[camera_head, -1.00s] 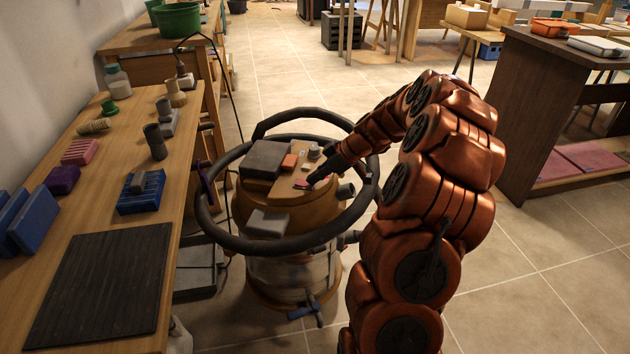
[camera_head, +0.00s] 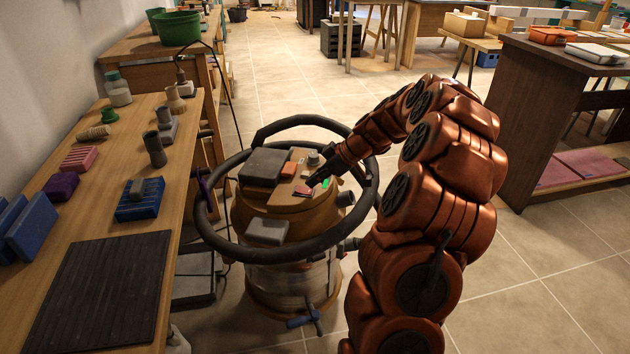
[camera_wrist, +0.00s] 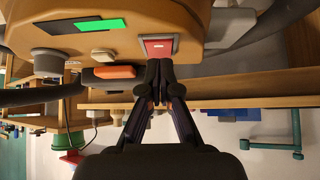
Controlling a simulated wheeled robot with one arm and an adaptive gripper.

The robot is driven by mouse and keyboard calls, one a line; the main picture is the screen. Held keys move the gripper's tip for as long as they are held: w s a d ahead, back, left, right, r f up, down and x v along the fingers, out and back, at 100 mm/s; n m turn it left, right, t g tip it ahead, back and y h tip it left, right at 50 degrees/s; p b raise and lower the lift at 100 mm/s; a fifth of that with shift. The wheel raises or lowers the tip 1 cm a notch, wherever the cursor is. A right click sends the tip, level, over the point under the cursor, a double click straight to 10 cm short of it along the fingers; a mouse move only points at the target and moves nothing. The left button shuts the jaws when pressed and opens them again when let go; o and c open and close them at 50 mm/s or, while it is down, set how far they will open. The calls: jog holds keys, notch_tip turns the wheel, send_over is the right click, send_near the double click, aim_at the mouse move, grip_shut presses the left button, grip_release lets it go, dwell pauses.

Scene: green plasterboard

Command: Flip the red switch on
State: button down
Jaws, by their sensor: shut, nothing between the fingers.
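The red switch (camera_head: 303,190) sits on the tan top of a round vacuum-like machine (camera_head: 285,215). In the wrist view the red switch (camera_wrist: 158,46) shows as a red rocker in a pale frame. My gripper (camera_head: 312,182) is shut and empty. In the wrist view its fingertips (camera_wrist: 158,68) are together just below the switch and overlap its lower edge; I cannot tell whether they touch it. A bright green indicator (camera_wrist: 100,25) lies left of the switch there, and the green patch also shows in the head view (camera_head: 326,183).
A dark ring (camera_head: 210,225) surrounds the machine top. Grey blocks (camera_head: 266,165) and an orange piece (camera_head: 289,168) sit on it. A wooden bench (camera_head: 190,150) with small items stands at left. Open tiled floor (camera_head: 540,290) lies at right.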

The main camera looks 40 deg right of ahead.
jog(key=r, duration=0.4)
jog(key=shift+s+d+r, duration=0.15)
jog(key=shift+d, duration=0.05)
jog(key=s+d+f+v, duration=0.1)
jog(key=v, duration=0.8)
jog(key=shift+s+p, duration=0.3)
jog(key=shift+p, duration=0.1)
jog(key=shift+d, duration=0.1)
jog(key=s+a+r+m+g+p, duration=0.1)
jog(key=s+a+r+g+p, duration=0.15)
jog(key=a+r+p, duration=0.4)
jog(key=s+a+r+g+p, duration=0.1)
jog(key=s+a+r+p, duration=0.15)
jog(key=a, duration=0.75)
jog(key=s+a+r+m+g+p, duration=0.1)
jog(key=s+a+r+p, duration=0.3)
jog(key=a, duration=0.5)
jog(key=s+a+r+m+g+h+p, duration=0.1)
jog(key=s+a+r+m+h+p, duration=0.1)
jog(key=s+p, duration=0.5)
jog(key=s+a+r+m+g+h+p, duration=0.2)
jog(key=s+r+p, duration=0.4)
jog(key=s, duration=0.8)
jog(key=shift+s+a+r+m+h+p, duration=0.2)
jog(key=shift+s+a+m+h+p, duration=0.3)
jog(key=shift+m+h, duration=0.5)
